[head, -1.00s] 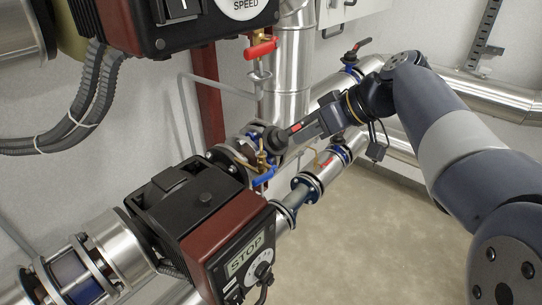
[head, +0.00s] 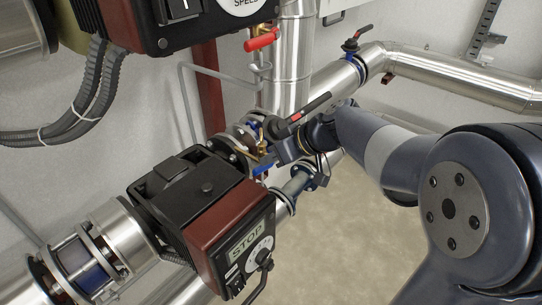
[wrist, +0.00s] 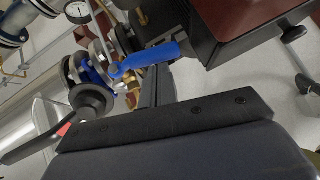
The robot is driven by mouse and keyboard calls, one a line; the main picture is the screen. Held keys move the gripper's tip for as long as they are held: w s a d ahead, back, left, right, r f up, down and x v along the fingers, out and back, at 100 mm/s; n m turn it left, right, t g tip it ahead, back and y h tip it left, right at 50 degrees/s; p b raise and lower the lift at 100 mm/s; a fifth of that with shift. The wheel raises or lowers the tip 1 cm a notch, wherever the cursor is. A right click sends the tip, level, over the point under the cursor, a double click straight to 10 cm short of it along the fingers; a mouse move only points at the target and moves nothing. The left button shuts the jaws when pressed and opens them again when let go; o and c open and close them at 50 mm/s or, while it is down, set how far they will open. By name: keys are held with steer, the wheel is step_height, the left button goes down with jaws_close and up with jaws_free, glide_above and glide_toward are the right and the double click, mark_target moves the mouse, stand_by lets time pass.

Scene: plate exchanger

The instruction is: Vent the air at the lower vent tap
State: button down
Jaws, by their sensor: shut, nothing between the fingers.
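The lower tap has a brass body and a blue lever (head: 262,168). It sits on the pipe just behind the lower pump in the head view. In the wrist view the blue lever (wrist: 150,55) lies at upper middle, pointing right from its brass pivot. My gripper (head: 276,155) is beside the lever on its right; in the wrist view my shut, empty fingers (wrist: 157,82) point up at the lever's underside. I cannot tell whether they touch it. The fingertips are partly hidden in the head view.
A black valve lever with a red mark (head: 309,107) stands close above my gripper. The lower pump (head: 200,205) with its STOP panel is to the left. A red-handled tap (head: 262,40) is higher up.

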steer(key=shift+f, duration=0.15)
steer(key=b, duration=0.2)
steer(key=f+t+h+b, duration=0.1)
steer(key=b, duration=0.1)
steer(key=shift+s+a+f+n+b, duration=0.15)
steer(key=shift+s+a+n+b, duration=0.2)
steer(key=shift+s+n+b, duration=0.05)
steer(key=shift+s+n+t+h+b, duration=0.15)
steer(key=shift+n+t+h+b, duration=0.25)
steer(key=shift+b, duration=0.4)
steer(key=w+a+r+p+v, duration=0.1)
steer(key=r+v, duration=0.1)
steer(key=v, duration=1.1)
steer(key=shift+w+a+p, duration=0.2)
steer(key=shift+a+p, duration=0.05)
steer(key=shift+p, duration=0.1)
steer(key=shift+f, duration=0.1)
